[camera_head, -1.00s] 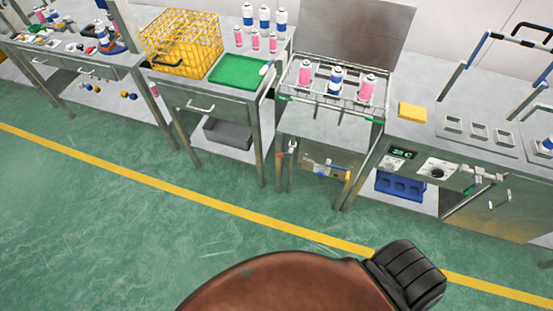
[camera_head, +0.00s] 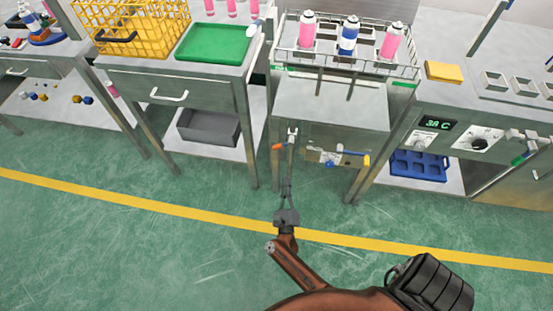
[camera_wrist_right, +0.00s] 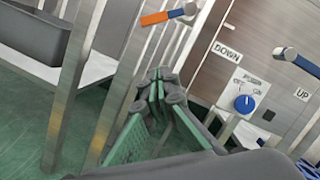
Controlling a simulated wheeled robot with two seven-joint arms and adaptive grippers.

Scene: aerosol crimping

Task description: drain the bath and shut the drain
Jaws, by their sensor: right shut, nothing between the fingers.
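The bath (camera_head: 335,100) is the steel unit in the middle of the head view, with a rack of cans above it. A valve with an orange handle (camera_head: 278,147) sticks out at its front left, and the handle points left. The handle also shows at the top of the right wrist view (camera_wrist_right: 158,17). I cannot tell for sure that this is the drain. My right gripper (camera_head: 287,212) is shut and empty, low in front of the bath's left side. In the wrist view its fingertips (camera_wrist_right: 158,82) are below the orange handle, apart from it. My left gripper is not in view.
The bath front has a blue-handled lever (camera_wrist_right: 300,62) between DOWN and UP labels and a blue knob (camera_wrist_right: 245,103). A grey bin (camera_head: 208,127) sits on the left shelf. The green floor in front is clear.

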